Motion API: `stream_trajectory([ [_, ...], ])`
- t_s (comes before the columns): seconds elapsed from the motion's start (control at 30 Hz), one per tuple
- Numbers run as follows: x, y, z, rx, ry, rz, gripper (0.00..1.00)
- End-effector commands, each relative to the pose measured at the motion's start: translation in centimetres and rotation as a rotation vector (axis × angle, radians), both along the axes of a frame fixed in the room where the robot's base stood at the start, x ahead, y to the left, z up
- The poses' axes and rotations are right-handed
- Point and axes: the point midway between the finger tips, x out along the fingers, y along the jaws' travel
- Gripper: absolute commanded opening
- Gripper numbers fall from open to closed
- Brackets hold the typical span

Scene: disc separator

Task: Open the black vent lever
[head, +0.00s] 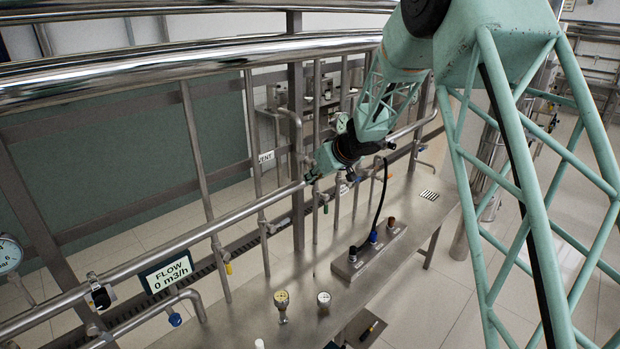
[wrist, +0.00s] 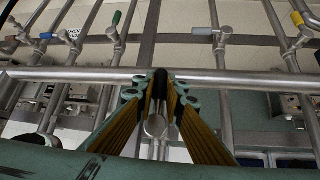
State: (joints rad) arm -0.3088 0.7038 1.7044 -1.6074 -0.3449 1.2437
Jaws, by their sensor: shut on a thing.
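My gripper (head: 314,176) reaches to the horizontal steel pipe in the middle of the head view. In the wrist view the two yellow-padded fingers of my gripper (wrist: 158,88) are closed together on the black lever (wrist: 159,80). Only a short dark length of the lever shows between the fingertips. A round metal valve part (wrist: 156,125) shows between the fingers, below the lever. In the head view the lever cannot be made out behind my gripper.
A long steel pipe (wrist: 245,78) crosses behind the fingertips. In the head view, a flow display (head: 167,272), gauges (head: 281,298) and a connector block (head: 369,252) stand at or above the steel table.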

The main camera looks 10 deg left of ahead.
Motion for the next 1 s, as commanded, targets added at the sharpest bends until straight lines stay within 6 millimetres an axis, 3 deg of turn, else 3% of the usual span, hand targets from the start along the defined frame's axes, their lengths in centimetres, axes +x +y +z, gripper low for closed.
stream_trajectory([
  [0.57,-0.09,-0.18,0.01,0.009,0.012,-0.004,0.0],
  [0.6,-0.1,-0.18,0.01,0.009,0.012,-0.004,0.11],
  [0.73,-0.09,-0.2,0.02,0.008,0.012,-0.004,0.23],
  [1.0,-0.07,-0.23,0.03,0.008,0.012,-0.004,0.24],
])
